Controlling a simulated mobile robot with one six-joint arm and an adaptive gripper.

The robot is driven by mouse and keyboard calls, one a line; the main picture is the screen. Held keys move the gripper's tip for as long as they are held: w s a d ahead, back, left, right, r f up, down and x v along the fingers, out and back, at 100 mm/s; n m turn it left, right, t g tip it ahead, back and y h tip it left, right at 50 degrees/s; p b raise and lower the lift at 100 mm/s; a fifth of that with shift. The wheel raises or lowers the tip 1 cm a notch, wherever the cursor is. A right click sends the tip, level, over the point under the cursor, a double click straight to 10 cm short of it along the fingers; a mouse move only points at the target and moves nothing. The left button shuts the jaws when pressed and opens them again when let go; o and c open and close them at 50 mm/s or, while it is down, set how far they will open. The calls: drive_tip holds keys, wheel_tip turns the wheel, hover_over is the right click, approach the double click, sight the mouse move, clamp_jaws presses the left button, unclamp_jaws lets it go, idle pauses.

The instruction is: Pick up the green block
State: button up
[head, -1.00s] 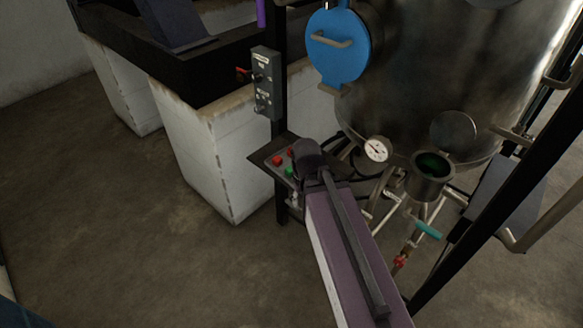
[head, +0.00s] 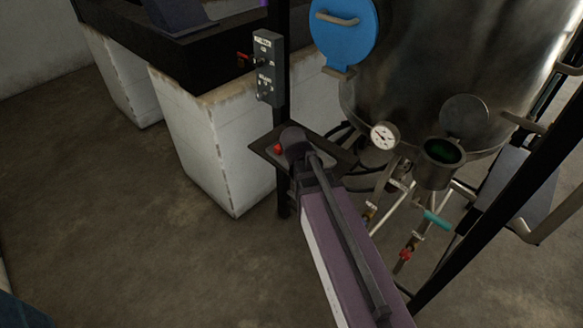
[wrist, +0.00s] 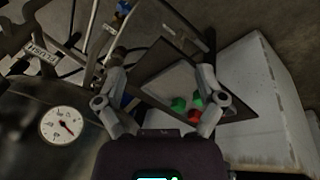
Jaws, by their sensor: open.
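In the wrist view, two green pieces show, a green block (wrist: 178,104) and another green piece (wrist: 197,101) close to its right. They lie on a small dark plate (wrist: 155,72) with a paler grey middle. I cannot tell whether they are separate blocks. My gripper (wrist: 161,67) is open and empty, its two fingers spread over the plate on either side of the green block. In the head view, my arm covers the green pieces; part of the plate (head: 263,143) shows beside it.
Red pieces lie near the green ones, one below (wrist: 194,117) and one at right (wrist: 223,98). A steel tank (head: 440,60) with a gauge (head: 384,136), pipes and valves stands right of the plate. A control box (head: 268,68) and white plinth (head: 215,150) stand left.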

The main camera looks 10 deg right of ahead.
drive_tip(key=w+a+f+m+t+h+b, duration=0.3)
drive_tip(key=w+a+f+m+h+b, duration=0.1)
drive_tip(key=w+b, duration=0.4)
drive_tip(key=w+a+f+m+t+h+b, duration=0.3)
drive_tip(key=w+a+b, duration=0.3)
drive_tip(key=w+b, duration=0.3)
drive_tip(key=shift+w+f+m+h, duration=0.45)
drive_tip(key=shift+m+h, duration=0.25)
drive_tip(key=shift+m, duration=0.2)
drive_tip(key=shift+w, duration=0.1)
drive_tip(key=b+x, duration=0.3)
drive_tip(key=x, duration=0.4)
drive_tip(key=shift+w, duration=0.1)
drive_tip(key=shift+w+d+f, duration=0.2)
drive_tip(key=shift+w+d, duration=0.1)
drive_tip(key=shift+d, duration=0.25)
drive_tip(key=shift+b+x, duration=1.05)
drive_tip(key=shift+x, duration=1.55)
drive_tip(key=shift+r, duration=0.1)
